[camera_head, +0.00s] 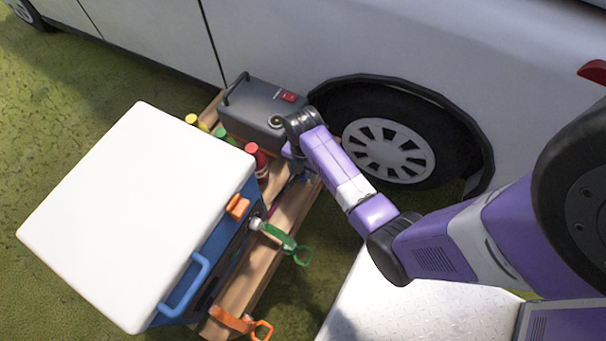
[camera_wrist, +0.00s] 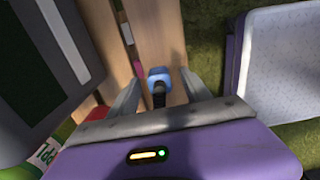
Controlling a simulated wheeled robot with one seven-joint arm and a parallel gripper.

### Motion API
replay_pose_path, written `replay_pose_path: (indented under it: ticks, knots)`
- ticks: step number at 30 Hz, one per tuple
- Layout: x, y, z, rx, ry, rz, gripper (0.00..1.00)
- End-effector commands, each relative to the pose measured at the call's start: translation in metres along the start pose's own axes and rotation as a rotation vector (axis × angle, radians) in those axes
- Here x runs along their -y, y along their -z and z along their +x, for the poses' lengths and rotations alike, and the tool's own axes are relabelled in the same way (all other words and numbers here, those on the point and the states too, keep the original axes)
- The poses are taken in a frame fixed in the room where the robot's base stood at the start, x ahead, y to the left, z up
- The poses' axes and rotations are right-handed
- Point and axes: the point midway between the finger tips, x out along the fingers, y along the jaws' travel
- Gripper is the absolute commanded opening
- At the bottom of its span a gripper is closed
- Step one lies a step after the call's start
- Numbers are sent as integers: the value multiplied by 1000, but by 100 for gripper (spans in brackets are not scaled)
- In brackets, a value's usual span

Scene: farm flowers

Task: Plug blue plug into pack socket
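The blue plug (camera_wrist: 159,73) shows in the wrist view with a black stem or cable toward me, over the wooden boards. My gripper (camera_wrist: 160,77) is open, with one finger on each side of the plug and a gap visible on both sides. I cannot tell how far the plug lies beyond the fingertips. In the head view my gripper (camera_head: 290,160) is low beside the grey pack, partly hidden by my wrist, and the plug is not discernible there. The grey pack (camera_head: 250,108) has a handle and a red switch.
A large cooler with a white lid (camera_head: 135,215) and blue handle stands at left. The van's wheel (camera_head: 388,150) and white side (camera_head: 400,45) stand close behind. Grass (camera_head: 50,110) lies open at far left.

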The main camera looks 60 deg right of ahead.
Motion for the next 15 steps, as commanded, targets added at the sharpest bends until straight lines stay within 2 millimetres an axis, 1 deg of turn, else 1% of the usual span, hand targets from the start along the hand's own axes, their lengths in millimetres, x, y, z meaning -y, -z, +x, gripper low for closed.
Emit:
replay_pose_path:
  ticks: [1, 3, 5, 6, 8, 15]
  knots:
    - [0, 0, 0, 0, 0, 0, 46]
    - [0, 0, 0, 0, 0, 0, 32]
    - [0, 0, 0, 0, 0, 0, 20]
    - [0, 0, 0, 0, 0, 0, 12]
    - [0, 0, 0, 0, 0, 0, 0]
    - [0, 0, 0, 0, 0, 0, 0]
